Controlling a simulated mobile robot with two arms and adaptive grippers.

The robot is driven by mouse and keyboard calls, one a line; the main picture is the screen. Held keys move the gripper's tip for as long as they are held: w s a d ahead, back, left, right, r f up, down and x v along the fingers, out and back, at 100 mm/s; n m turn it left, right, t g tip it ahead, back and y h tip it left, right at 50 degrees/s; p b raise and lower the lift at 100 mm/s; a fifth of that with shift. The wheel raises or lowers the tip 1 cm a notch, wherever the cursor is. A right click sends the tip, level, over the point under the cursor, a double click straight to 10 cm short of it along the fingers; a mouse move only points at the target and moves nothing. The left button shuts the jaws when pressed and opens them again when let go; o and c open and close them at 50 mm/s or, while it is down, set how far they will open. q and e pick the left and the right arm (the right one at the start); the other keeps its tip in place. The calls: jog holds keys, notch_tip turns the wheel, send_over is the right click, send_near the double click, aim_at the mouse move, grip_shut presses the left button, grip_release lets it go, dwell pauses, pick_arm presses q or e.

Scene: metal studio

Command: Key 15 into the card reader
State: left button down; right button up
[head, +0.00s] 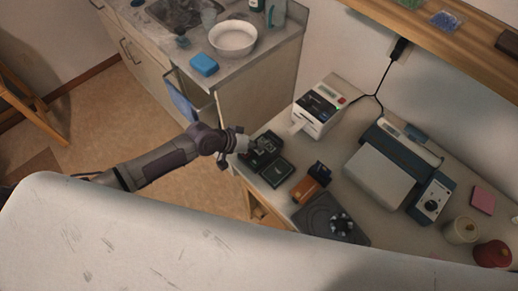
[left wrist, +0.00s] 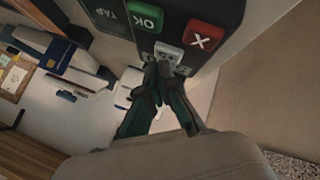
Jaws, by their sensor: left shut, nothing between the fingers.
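The card reader (head: 266,142) is a dark device near the left edge of the counter in the head view. In the left wrist view, the card reader (left wrist: 182,10) fills the top, with a green OK key (left wrist: 145,15), a red X key (left wrist: 204,36) and a light grey key (left wrist: 168,49). My left gripper (head: 245,145) is at the reader's left side in the head view. In the left wrist view, the left gripper (left wrist: 160,72) is shut and empty, its fingertips just below the grey key. They hide part of the keypad; contact cannot be told. The display is not readable.
A dark square pad (head: 276,172) lies in front of the reader. A label printer (head: 318,110) stands behind it. An orange-brown device (head: 308,188), a black scale-like box (head: 331,218) and a large grey-lidded machine (head: 381,174) crowd the counter to the right.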

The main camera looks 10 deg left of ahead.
pick_arm(q)
jog(key=shift+f+b, duration=0.35)
jog(key=shift+f, duration=0.15)
dwell(0.5)
jog(key=shift+r, duration=0.1)
jog(key=shift+r+p, duration=0.8)
jog(key=shift+p, duration=0.05)
jog(key=shift+f, duration=0.1)
jog(key=shift+f, duration=0.3)
